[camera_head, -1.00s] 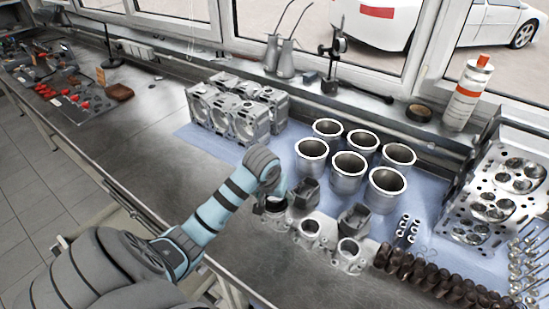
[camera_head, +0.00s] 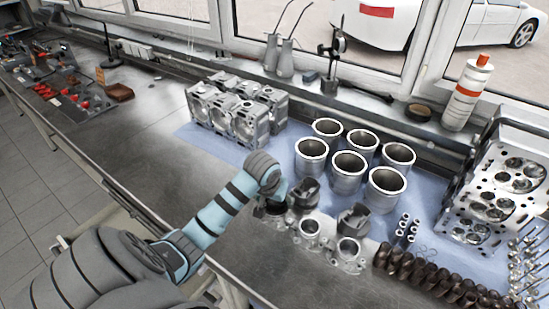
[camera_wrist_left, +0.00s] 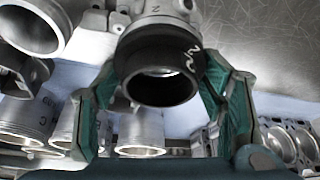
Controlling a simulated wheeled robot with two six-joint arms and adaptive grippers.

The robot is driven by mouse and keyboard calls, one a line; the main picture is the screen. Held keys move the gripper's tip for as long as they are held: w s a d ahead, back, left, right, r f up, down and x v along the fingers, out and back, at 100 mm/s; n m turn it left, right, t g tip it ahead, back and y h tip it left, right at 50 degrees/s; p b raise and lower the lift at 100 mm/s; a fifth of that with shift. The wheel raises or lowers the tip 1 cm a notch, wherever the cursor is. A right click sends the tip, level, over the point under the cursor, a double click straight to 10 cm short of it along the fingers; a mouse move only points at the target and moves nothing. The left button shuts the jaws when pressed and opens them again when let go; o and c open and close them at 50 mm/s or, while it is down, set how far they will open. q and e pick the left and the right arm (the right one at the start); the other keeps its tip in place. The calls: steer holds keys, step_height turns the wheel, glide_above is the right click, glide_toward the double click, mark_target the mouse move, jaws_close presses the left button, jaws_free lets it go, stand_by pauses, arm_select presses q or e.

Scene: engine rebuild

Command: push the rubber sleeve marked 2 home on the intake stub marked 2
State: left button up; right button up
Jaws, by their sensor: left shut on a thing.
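The black rubber sleeve (camera_wrist_left: 178,52), with a white 2 on its side, sits between the green-padded fingers of my left gripper (camera_wrist_left: 158,98) in the left wrist view. My left gripper is shut on it. The metal intake stub marked 2 (camera_wrist_left: 158,14) lies directly behind the sleeve and in line with it. I cannot tell how far the sleeve is over the stub. In the head view my left gripper (camera_head: 272,203) is at the left end of the row of stubs, with the sleeve's dark ring (camera_head: 270,210) below it. My right gripper is not in view.
Two bare intake stubs (camera_head: 310,228) (camera_head: 348,247) stand to the right. Dark pistons (camera_head: 304,193) (camera_head: 353,219) stand just behind. Several cylinder liners (camera_head: 311,150) and a metal block (camera_head: 232,112) are farther back.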

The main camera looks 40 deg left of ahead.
arm_select(q)
steer(key=o, duration=0.5)
steer(key=c, duration=0.5)
steer(key=shift+f, duration=0.75)
steer(key=o, duration=1.2)
steer(key=shift+r, duration=0.1)
